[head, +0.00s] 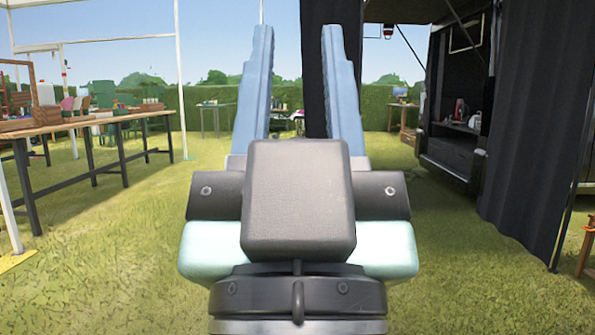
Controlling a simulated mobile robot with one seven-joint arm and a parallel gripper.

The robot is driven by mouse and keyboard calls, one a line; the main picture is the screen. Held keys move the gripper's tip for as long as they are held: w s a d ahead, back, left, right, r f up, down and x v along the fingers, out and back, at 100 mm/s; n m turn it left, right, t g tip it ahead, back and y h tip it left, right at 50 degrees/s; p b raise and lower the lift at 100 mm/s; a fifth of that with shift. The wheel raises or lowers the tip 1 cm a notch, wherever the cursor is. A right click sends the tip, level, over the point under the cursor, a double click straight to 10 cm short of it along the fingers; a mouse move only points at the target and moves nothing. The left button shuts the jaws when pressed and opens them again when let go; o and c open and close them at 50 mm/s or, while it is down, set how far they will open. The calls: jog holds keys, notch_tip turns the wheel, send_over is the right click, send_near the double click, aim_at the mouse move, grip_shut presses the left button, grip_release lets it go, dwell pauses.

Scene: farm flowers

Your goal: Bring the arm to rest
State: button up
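My gripper (298,45) is in the middle of the head view, close to the camera. Its two blue fingers point up and away and stand wide apart. The gripper touches nothing that I can see. The rest of my arm is hidden below and behind the gripper's body.
A long wooden table (110,118) with crates and small items stands at the left. A table (215,106) stands far back. The grass (120,240) around me is clear.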

notch_tip(320, 180, up, 51)
jog(key=p, duration=4.9)
jog(key=shift+f, duration=0.2)
